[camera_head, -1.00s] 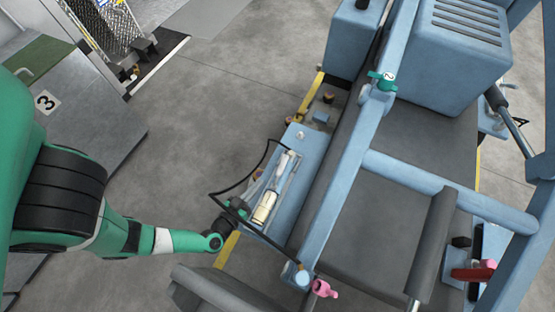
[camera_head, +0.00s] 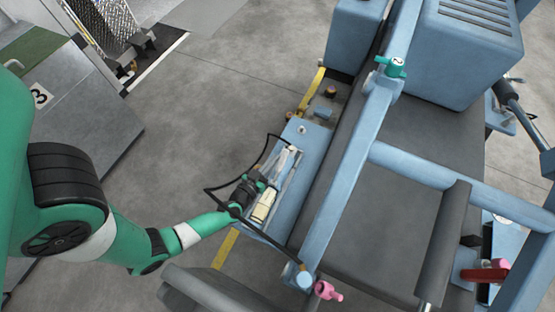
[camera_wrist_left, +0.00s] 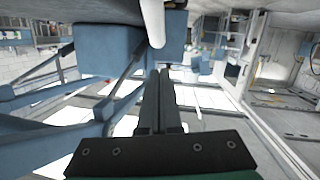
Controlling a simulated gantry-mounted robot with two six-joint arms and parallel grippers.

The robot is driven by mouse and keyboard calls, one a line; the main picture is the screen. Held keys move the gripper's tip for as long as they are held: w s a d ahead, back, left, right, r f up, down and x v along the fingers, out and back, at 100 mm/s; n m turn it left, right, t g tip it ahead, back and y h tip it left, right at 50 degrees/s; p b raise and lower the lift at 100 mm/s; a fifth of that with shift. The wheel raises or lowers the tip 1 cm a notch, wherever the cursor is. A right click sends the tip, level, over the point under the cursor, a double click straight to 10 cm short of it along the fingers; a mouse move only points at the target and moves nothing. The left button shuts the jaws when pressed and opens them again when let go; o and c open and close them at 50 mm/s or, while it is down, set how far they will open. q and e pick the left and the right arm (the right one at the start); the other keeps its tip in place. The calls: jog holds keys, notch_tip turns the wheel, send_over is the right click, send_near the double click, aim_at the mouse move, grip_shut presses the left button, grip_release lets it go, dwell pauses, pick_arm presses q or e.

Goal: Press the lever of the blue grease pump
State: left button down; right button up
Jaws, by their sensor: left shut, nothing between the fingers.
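The blue grease pump shows in the head view as a long light-blue tray (camera_head: 312,160) holding a cream cylinder (camera_head: 263,206) and pale rods (camera_head: 286,160). I cannot tell for certain which rod is the lever. My left gripper (camera_head: 268,184) is shut and empty, at the tray's left side, close to the cylinder and rods. Its hand hides part of the pump. In the left wrist view the closed fingers (camera_wrist_left: 160,75) point toward the lower end of a pale rod (camera_wrist_left: 152,20); contact cannot be told. My right gripper is in neither view.
A black hose (camera_head: 222,189) loops around the hand and the tray. A blue frame beam (camera_head: 345,165) runs along the tray's right side, with a pink valve handle (camera_head: 327,291) low and a green one (camera_head: 391,67) high. Open floor (camera_head: 215,110) lies to the left.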

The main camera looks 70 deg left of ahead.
aim_at(284, 153)
pick_arm(q)
jog(key=w+f+b, duration=0.1)
jog(key=w+a+f+b, duration=0.1)
jog(key=f+b, duration=0.1)
jog(key=shift+f, duration=0.2)
jog(key=shift+w, duration=0.1)
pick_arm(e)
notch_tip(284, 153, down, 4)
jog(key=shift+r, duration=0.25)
pick_arm(q)
jog(key=shift+r, duration=0.1)
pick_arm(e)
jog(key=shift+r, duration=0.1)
